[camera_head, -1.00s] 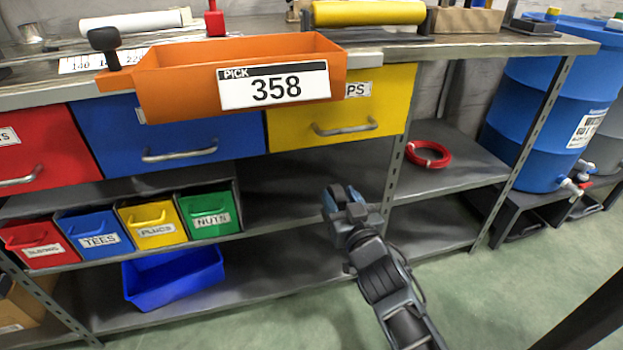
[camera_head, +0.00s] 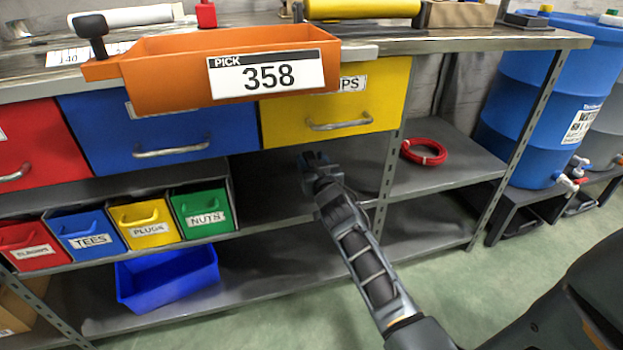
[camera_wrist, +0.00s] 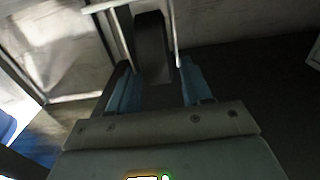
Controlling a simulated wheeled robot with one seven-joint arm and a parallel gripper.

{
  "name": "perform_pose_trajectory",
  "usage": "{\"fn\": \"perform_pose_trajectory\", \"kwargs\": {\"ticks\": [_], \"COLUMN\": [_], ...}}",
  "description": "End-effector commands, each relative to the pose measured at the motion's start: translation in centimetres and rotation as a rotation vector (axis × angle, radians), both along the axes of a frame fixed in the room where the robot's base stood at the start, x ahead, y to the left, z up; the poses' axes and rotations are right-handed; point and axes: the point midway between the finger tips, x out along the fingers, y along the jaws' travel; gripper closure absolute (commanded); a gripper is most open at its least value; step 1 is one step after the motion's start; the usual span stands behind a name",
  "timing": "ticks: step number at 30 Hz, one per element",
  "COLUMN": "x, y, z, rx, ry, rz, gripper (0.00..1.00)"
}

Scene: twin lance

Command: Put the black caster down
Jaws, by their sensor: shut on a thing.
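My gripper (camera_head: 314,160) reaches in under the yellow drawer, by the opening above the grey middle shelf (camera_head: 262,205). In the wrist view my gripper (camera_wrist: 157,82) has its blue fingers on either side of the black caster (camera_wrist: 152,45), and it is shut on it. The caster shows there as a dark upright wheel shape with a pale edge beside it. In the head view the caster cannot be made out, hidden by my gripper and the shade. Whether it touches the shelf cannot be told.
The yellow drawer (camera_head: 360,100) hangs above. The green NUTS bin (camera_head: 202,212) stands left on the same shelf. A red hose coil (camera_head: 424,151) lies to the right past a perforated post (camera_head: 385,180). The shelf between bin and post looks clear. A blue bin (camera_head: 165,280) sits below.

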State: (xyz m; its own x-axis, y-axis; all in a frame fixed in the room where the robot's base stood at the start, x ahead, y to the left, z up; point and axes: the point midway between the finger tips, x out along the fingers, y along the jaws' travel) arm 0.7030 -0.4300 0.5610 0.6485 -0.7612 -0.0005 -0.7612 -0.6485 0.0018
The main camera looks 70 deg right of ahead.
Motion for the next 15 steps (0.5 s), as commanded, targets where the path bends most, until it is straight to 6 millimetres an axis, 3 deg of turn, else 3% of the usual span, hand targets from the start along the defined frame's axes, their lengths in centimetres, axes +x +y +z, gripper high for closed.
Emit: {"fn": "perform_pose_trajectory", "kwargs": {"ticks": [5, 15], "x": [0.0, 0.2], "y": [0.0, -0.2], "z": [-0.6, -4.2], "rx": [-0.002, -0.002], "ry": [-0.003, -0.003], "rz": [0.001, 0.000], "gripper": [0.98, 0.98]}}
